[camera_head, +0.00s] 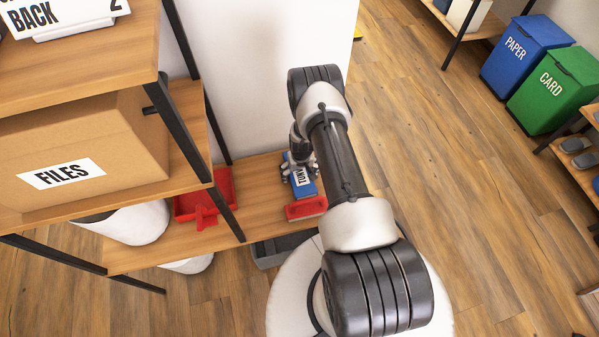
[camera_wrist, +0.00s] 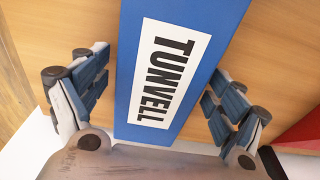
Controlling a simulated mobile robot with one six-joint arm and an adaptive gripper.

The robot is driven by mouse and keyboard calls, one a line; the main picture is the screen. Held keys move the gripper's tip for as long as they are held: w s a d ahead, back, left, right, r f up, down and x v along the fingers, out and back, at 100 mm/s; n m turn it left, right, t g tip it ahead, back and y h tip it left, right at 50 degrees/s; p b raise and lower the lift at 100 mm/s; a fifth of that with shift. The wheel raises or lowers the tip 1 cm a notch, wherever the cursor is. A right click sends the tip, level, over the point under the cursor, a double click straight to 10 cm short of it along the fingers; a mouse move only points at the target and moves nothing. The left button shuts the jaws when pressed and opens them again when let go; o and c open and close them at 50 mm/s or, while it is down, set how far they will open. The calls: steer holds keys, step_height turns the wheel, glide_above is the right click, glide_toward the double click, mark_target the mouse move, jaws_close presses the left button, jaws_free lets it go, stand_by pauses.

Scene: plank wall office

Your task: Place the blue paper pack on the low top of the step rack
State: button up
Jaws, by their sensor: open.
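The blue paper pack (camera_head: 305,188), with a white TUNVELL label, appears to lie on the low wooden top (camera_head: 262,172) of the step rack. In the wrist view the blue pack (camera_wrist: 222,22) runs between my gripper's fingers, over the wood (camera_wrist: 285,60). My gripper (camera_head: 297,164) is open, with one finger on each side of the pack (camera_wrist: 155,88) and a visible gap on both sides. My arm hides part of the pack in the head view.
A red object (camera_head: 306,208) lies close to the pack's near end. A red dustpan-like tray (camera_head: 222,183) is on the same top further left. A black post (camera_head: 228,212) and the higher shelf with a FILES box (camera_head: 130,130) stand to the left. A grey bin (camera_head: 268,256) is below.

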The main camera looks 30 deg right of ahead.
step_height(320, 180, up, 12)
steer(key=s+p, duration=0.1)
steer(key=p, duration=0.4)
step_height(320, 180, up, 16)
glide_above(300, 175)
steer(key=w+a, duration=0.2)
steer(key=w, duration=0.2)
steer(key=s+a+r+n+t, duration=0.1)
steer(key=s+a+r, duration=0.15)
steer(key=r, duration=0.75)
steer(key=s+a+r+t, duration=0.15)
steer(key=a+r, duration=0.25)
steer(key=r, duration=0.6)
steer(key=s+a+r+n, duration=0.1)
steer(key=s+a+r, duration=0.2)
steer(key=s+r, duration=0.3)
steer(key=s+a+r, duration=0.3)
steer(key=s+r, duration=0.2)
steer(key=s, duration=0.1)
steer(key=s+a+r+n, duration=0.1)
steer(key=s+a+r, duration=0.1)
steer(key=s, duration=1)
steer(key=shift+s+r+t, duration=0.35)
steer(key=shift+r, duration=0.2)
steer(key=shift+b, duration=0.3)
